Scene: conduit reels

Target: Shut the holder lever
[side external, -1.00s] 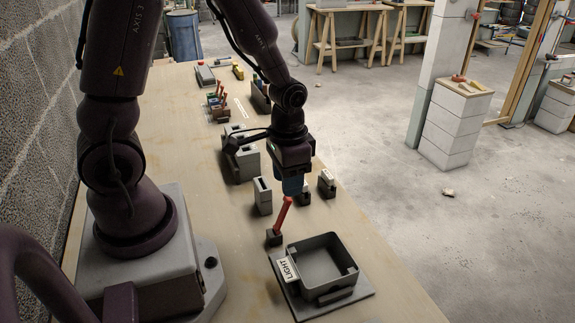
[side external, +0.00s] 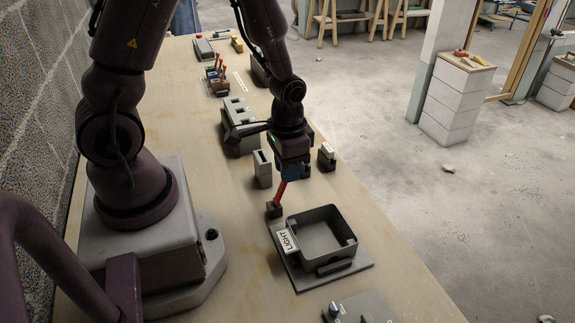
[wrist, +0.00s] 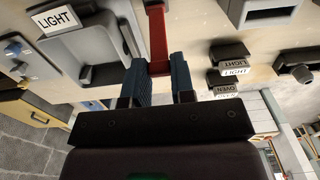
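A red lever (side external: 279,193) rises tilted from a small dark block (side external: 273,210) beside a grey square open box (side external: 318,217) marked LIGHT. My gripper (side external: 290,173), with blue fingers, is at the lever's upper end, pointing down. In the wrist view the red lever (wrist: 157,35) runs down between the two blue fingertips of my gripper (wrist: 161,72). The fingers stand apart with the lever nearly filling the gap. I cannot tell whether they press on it. The lever's top is hidden by the gripper in the side view.
Grey upright blocks (side external: 262,168) and a dark block with a pale top (side external: 326,157) stand close behind the gripper. A panel with knobs (side external: 360,308) is at the front. Bare table lies left of the lever.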

